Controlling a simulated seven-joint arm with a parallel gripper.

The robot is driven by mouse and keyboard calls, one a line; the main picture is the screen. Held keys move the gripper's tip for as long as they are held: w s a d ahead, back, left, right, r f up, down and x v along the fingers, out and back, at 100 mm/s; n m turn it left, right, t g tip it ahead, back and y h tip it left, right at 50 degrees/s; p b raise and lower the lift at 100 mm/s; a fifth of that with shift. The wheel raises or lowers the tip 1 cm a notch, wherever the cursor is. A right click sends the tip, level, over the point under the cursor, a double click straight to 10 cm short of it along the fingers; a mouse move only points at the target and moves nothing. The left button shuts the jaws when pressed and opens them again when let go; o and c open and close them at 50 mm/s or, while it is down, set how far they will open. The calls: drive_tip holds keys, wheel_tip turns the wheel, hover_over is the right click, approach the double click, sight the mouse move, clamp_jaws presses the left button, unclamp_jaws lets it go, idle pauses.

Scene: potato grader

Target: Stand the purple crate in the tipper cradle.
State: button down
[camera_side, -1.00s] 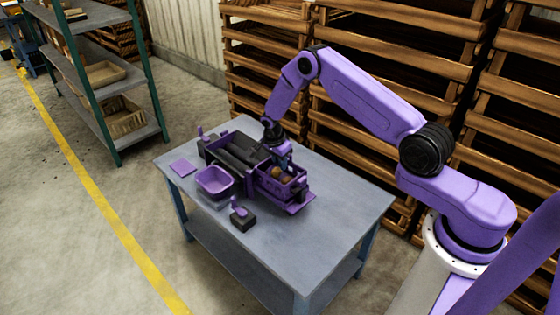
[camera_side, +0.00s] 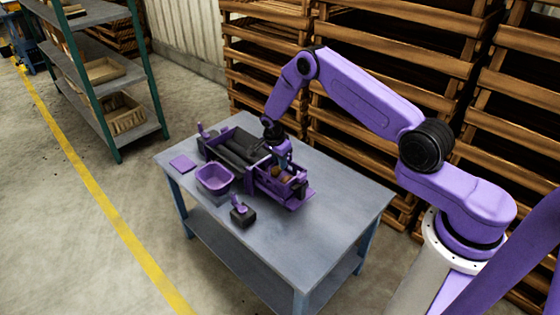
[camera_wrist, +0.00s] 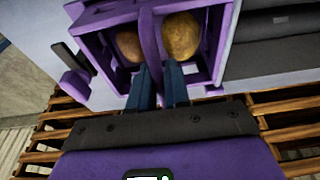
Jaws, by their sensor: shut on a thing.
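The purple crate (camera_side: 287,185) holds brown potatoes and looks upright at the right end of the grader. In the wrist view the crate (camera_wrist: 100,72) shows two potatoes, one on each side of a purple handle (camera_wrist: 152,45). My gripper (camera_wrist: 158,78) is shut on that handle; it also shows in the side view (camera_side: 284,162). The tipper cradle (camera_side: 308,194) shows as purple parts around and below the crate. The crate is in or just over the cradle; its underside is hidden, so I cannot tell whether it rests there.
The grader's dark rollers (camera_side: 240,147) lie left of the crate. A purple bin (camera_side: 214,180), a flat purple pad (camera_side: 182,162) and a dark block with a purple lever (camera_side: 242,214) stand on the table (camera_side: 330,215). The table's right side is clear.

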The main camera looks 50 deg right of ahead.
drive_tip(key=shift+f, duration=0.45)
idle(0.9)
drive_tip(key=c, duration=1)
unclamp_jaws()
drive_tip(key=shift+d+r+v, duration=0.1)
drive_tip(key=shift+d+v, duration=0.25)
drive_tip(key=shift+v, duration=1.1)
drive_tip(key=shift+d+r+v, duration=0.1)
drive_tip(key=shift+d+v, duration=0.2)
drive_tip(key=shift+v, duration=1.15)
drive_tip(key=shift+d+r+v, duration=0.1)
drive_tip(key=shift+d+v, duration=0.25)
drive_tip(key=shift+v, duration=1.15)
